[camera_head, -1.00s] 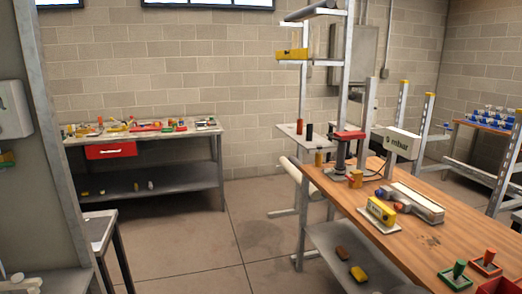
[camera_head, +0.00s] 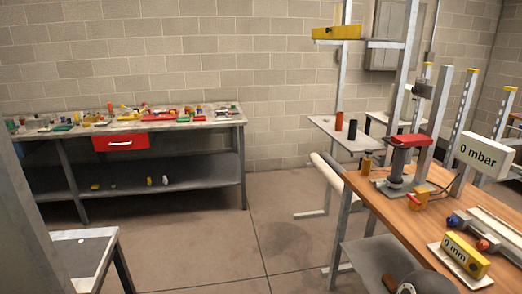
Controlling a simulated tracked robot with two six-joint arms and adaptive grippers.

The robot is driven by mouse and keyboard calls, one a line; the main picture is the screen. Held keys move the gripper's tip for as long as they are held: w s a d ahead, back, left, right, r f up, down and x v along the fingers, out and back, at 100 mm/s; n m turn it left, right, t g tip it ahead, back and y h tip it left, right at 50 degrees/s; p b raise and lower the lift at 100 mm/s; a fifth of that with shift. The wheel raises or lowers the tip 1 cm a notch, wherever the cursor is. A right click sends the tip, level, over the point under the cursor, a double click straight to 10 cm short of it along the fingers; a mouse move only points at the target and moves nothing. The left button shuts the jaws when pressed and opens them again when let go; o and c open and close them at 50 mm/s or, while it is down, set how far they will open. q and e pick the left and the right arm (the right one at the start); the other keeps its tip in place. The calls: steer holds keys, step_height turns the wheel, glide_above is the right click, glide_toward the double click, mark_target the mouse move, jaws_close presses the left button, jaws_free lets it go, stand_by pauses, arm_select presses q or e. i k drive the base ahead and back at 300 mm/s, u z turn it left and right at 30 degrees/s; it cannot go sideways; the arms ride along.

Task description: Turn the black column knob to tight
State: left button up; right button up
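A small dark fitting (camera_head: 422,90) sits on a grey metal upright behind the wooden bench. It may be the black column knob, but it is too small to tell how it is turned. A red-topped device on a dark stand (camera_head: 396,172) is in front of it on the bench. Neither of my grippers can be made out in the head view. A dark rounded shape (camera_head: 428,283) at the bottom edge is cut off, and I cannot tell what it is.
The wooden bench (camera_head: 400,212) at right holds a "0 mbar" display (camera_head: 484,155) and a yellow "0 mm" gauge (camera_head: 466,256). A cluttered table with a red drawer (camera_head: 121,142) stands at back left. Concrete floor (camera_head: 210,250) is open between them.

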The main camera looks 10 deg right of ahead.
mark_target(415, 90)
steer(key=z, duration=0.05)
steer(key=i, duration=4.45)
steer(key=z, duration=2.35)
steer(key=k, duration=0.4)
steer(key=z, duration=0.15)
